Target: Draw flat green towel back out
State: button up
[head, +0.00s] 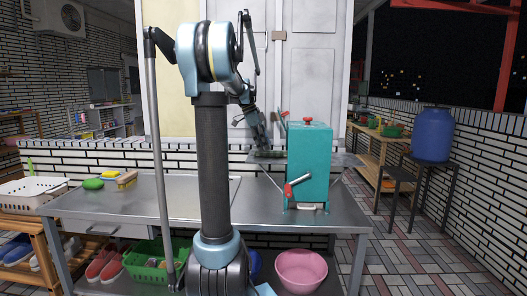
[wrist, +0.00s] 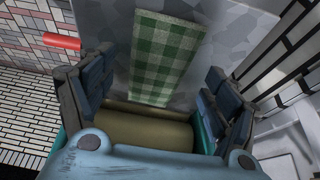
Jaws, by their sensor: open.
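The green-and-white checked towel (wrist: 165,58) lies flat on a mottled grey surface (wrist: 115,30) in the wrist view. Its near edge ends close to an olive-brown rounded form (wrist: 150,127) between the bases of my fingers; I cannot tell what that form is. My gripper (wrist: 158,82) is open, with one finger left and one finger right of the towel's near part. I see nothing gripped between the fingertips.
The teal box (head: 309,165) with a red-handled crank stands on the steel table (head: 130,200), close right of my gripper. A sponge and white basket (head: 30,192) are at left. The table's middle is mostly clear.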

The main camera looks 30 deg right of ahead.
jog(key=v, duration=1)
jog(key=shift+a+f, duration=0.1)
